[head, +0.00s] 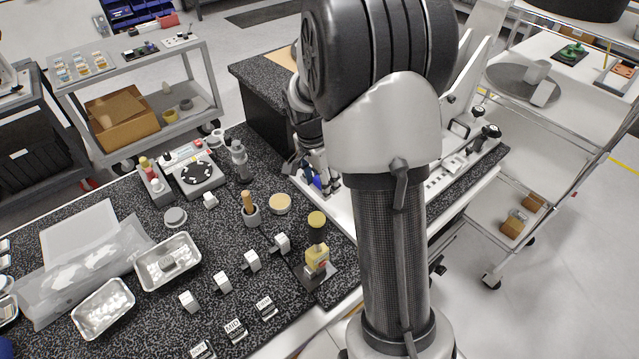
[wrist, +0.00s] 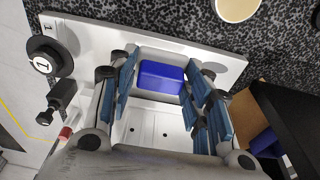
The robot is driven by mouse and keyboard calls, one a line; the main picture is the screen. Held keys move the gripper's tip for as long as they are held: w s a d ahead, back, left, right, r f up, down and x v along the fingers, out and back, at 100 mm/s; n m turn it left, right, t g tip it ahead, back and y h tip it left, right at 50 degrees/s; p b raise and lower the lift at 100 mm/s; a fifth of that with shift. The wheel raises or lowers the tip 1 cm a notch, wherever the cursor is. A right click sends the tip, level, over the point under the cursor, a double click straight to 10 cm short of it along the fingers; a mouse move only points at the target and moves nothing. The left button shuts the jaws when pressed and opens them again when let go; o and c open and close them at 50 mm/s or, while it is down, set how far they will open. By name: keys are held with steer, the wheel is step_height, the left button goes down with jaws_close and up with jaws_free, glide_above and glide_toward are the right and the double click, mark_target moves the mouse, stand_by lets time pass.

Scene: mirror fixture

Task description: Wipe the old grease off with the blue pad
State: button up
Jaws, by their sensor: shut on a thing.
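The blue pad (wrist: 161,77) is a small block between the blue-lined fingers of my gripper (wrist: 165,92) in the wrist view. My gripper is shut on it. In the head view my gripper (head: 313,172) is low over the white fixture plate (head: 338,208), partly hidden behind my arm, and a bit of the blue pad (head: 316,183) shows. The white plate (wrist: 205,57) lies under the pad in the wrist view; I cannot tell whether they touch. I cannot make out any grease; my arm and gripper hide much of the fixture.
Black knobs (head: 488,133) stand on the fixture's right side. A yellow-based device with a dark handle (head: 317,250), a cup with a wooden-handled tool (head: 250,212) and a round tan-topped tub (head: 280,204) stand left of the fixture. Metal trays (head: 168,262) lie farther left. A black box stands behind.

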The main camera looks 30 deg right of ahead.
steer(key=shift+r+p, duration=0.7)
steer(key=shift+r, duration=0.6)
